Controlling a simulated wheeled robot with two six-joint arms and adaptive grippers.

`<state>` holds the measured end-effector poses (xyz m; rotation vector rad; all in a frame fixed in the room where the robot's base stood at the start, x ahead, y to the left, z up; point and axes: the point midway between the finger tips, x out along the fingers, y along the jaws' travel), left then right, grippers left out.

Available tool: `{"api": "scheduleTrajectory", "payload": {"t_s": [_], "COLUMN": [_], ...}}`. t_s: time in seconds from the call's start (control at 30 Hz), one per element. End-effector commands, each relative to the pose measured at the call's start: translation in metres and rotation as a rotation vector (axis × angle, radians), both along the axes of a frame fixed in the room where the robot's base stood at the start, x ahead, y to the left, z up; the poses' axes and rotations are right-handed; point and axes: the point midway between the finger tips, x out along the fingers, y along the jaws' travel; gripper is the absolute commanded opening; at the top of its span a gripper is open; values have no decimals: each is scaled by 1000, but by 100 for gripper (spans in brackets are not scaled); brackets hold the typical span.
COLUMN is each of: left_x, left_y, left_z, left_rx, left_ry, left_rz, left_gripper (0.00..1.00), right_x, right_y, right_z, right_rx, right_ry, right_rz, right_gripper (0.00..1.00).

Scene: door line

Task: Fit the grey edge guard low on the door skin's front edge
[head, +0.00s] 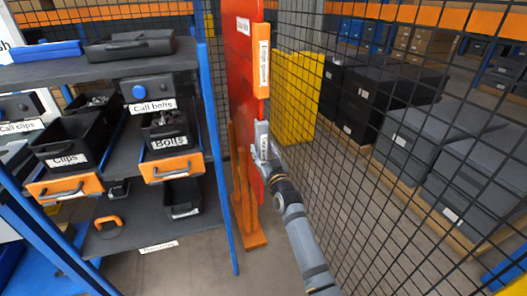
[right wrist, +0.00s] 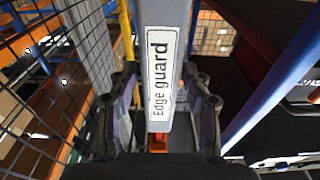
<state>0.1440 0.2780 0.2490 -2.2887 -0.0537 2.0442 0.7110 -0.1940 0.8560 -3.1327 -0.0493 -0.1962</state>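The red door skin (head: 240,75) stands upright on an orange stand (head: 247,200). The grey edge guard (head: 262,141) is upright along the door's front edge, below the orange guard; I cannot tell whether it touches the edge. My right gripper (head: 262,163) is at the guard's lower part. My left gripper is out of view.
An orange guard labelled "Fringe guard" (head: 262,62) sits high on the door edge. A shelf rack (head: 118,152) with labelled bins stands left. A wire mesh fence (head: 400,130) runs close on the right, with dark crates (head: 365,100) behind it.

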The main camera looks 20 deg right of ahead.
Motion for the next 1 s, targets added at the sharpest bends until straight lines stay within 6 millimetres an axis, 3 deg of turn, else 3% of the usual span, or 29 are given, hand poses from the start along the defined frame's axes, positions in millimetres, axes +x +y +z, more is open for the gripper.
{"api": "scheduleTrajectory", "payload": {"t_s": [0.4, 0.8, 1.0], "left_x": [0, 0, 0], "left_y": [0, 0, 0], "left_z": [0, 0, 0], "left_rx": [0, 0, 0], "left_ry": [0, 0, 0], "left_rz": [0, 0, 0], "left_gripper": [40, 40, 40], "right_x": [-6, -93, -117], "right_y": [0, -3, -4], "right_z": [-3, -13, -15], "right_rx": [0, 1, 0], "right_ry": [3, 4, 1], "right_rz": [0, 0, 0], "right_gripper": [61, 61, 61]}}
